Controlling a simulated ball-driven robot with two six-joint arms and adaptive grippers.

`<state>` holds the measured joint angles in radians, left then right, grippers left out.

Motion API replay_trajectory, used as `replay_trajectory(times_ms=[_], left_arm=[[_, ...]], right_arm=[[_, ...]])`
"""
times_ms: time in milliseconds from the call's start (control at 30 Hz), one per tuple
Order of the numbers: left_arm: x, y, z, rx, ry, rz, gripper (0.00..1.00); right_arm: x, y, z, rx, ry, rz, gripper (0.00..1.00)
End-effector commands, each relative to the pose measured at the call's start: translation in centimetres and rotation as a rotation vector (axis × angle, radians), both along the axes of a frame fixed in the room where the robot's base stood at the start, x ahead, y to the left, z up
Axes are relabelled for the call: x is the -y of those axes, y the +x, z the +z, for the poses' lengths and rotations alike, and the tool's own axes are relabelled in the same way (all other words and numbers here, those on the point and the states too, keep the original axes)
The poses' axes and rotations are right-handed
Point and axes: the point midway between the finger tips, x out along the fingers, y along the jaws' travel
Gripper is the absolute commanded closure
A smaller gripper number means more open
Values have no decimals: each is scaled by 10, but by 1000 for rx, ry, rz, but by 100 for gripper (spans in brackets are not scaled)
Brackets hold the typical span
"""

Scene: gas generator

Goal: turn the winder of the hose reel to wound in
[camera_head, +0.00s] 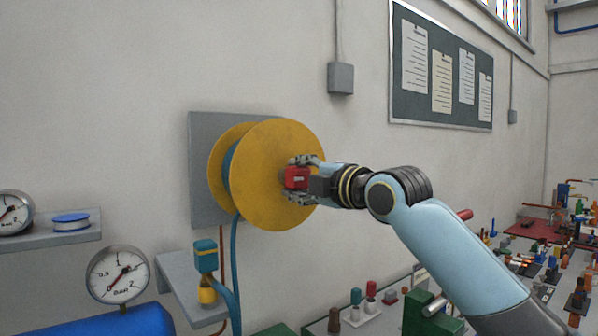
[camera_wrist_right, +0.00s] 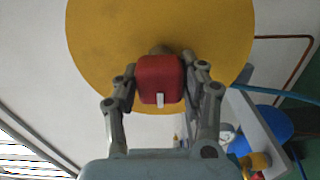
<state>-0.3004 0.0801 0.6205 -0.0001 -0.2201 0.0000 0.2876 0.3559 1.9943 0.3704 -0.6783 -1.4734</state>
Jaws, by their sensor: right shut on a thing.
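The hose reel (camera_head: 262,150) is a yellow drum with blue hose wound between its two discs, fixed to a grey plate on the wall. Its front disc fills much of the right wrist view (camera_wrist_right: 110,45). The winder is a red block (camera_wrist_right: 160,80) on the disc's face; it also shows in the head view (camera_head: 296,178), at the right part of the disc. My right gripper (camera_head: 300,179) has its fingers on both sides of the red winder, shut on it; it shows in the wrist view too (camera_wrist_right: 160,88). My left gripper is not in view.
A blue hose (camera_head: 234,270) hangs from the reel past a small grey shelf (camera_head: 180,270). A pressure gauge (camera_head: 118,274) on a blue tank (camera_head: 105,322) stands lower left. A cluttered bench (camera_head: 350,322) lies below right.

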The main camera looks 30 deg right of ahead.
Motion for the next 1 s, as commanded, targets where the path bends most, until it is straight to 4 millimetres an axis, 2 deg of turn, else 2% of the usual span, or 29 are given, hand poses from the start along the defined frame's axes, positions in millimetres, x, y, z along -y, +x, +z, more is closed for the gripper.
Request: replay_trajectory(times_ms=[1000], left_arm=[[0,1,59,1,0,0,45]], right_arm=[[0,0,0,-139,957,-2,90]])
